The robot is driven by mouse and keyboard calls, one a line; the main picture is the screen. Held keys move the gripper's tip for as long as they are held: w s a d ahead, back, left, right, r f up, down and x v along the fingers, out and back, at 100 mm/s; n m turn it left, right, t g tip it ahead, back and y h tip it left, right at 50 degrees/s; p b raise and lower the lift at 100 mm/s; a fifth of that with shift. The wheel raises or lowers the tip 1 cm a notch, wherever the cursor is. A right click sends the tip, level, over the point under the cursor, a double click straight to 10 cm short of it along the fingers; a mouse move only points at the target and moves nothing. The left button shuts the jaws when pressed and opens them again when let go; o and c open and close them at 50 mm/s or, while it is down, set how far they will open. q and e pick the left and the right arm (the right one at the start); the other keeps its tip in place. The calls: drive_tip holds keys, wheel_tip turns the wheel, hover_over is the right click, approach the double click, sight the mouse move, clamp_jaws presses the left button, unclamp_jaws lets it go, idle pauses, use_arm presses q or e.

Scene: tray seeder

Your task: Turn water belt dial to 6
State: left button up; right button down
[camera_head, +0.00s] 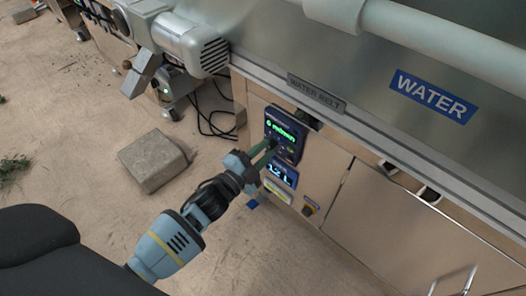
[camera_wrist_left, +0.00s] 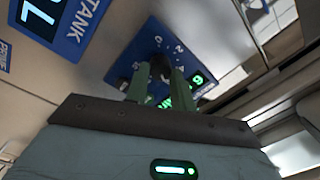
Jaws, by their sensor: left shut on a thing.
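The water belt panel (camera_head: 291,118) is a dark blue box on the cabinet front, under a "WATER BELT" plate. Its green display (camera_head: 283,131) seems to start with a 6 in the head view; the text is small. My left gripper (camera_head: 271,148) reaches the panel from the lower left, and its fingers hide the dial in that view. In the left wrist view the black dial (camera_wrist_left: 160,66) sits between the green fingertips of my left gripper (camera_wrist_left: 160,78), which is shut on it. Numbers ring the dial, and the fingers partly cover the display there. My right gripper is not in view.
Below the panel is a lit tank display (camera_head: 282,175), which also shows in the left wrist view (camera_wrist_left: 40,15), and a small knob (camera_head: 308,211). A grey block (camera_head: 153,160) lies on the floor at left. A motor (camera_head: 190,43) juts out above. Open floor lies in front.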

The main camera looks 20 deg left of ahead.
use_arm(q)
drive_tip(key=o, duration=0.9)
drive_tip(key=shift+o, duration=0.4)
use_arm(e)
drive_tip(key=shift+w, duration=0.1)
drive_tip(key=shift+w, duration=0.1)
use_arm(q)
drive_tip(key=shift+s, duration=0.1)
drive_tip(key=shift+s+a, duration=0.15)
drive_tip(key=shift+s, duration=0.1)
drive_tip(key=p+v, duration=0.1)
drive_tip(key=v, duration=0.6)
drive_tip(key=shift+p, duration=0.4)
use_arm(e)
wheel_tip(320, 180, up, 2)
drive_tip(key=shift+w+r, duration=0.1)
use_arm(q)
drive_tip(key=shift+f, duration=0.1)
